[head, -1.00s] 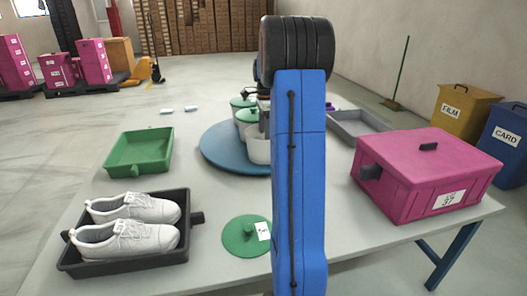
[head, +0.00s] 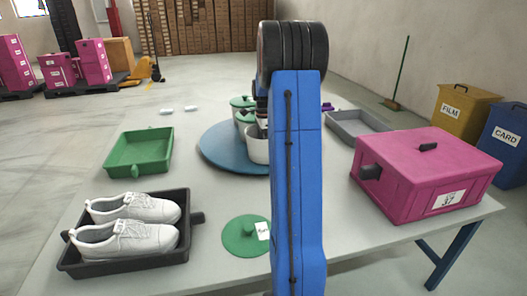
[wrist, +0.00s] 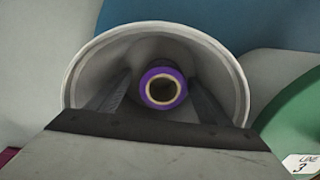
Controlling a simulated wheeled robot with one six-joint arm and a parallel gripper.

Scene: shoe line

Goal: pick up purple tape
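The purple tape (wrist: 181,88) is a small roll with a tan core and a dark hole. In the wrist view it lies inside a round white pot (wrist: 239,88), near the pot's middle. My gripper (wrist: 160,82) is open. Its two dark fingers reach into the pot view on either side of the tape, with visible gaps to it. I cannot tell how far above the tape the fingertips are. In the head view the white pot (head: 256,150) stands on a blue round turntable (head: 222,152), partly behind my arm, and the tape is hidden.
Green-lidded pots (head: 242,102) stand behind the white pot. A green lid (head: 240,238) lies in front. Around are a green tray (head: 138,152), a dark tray (head: 75,264) with white shoes, a pink box (head: 425,165) and a grey tray (head: 362,126). A small purple item (head: 327,107) shows behind my arm.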

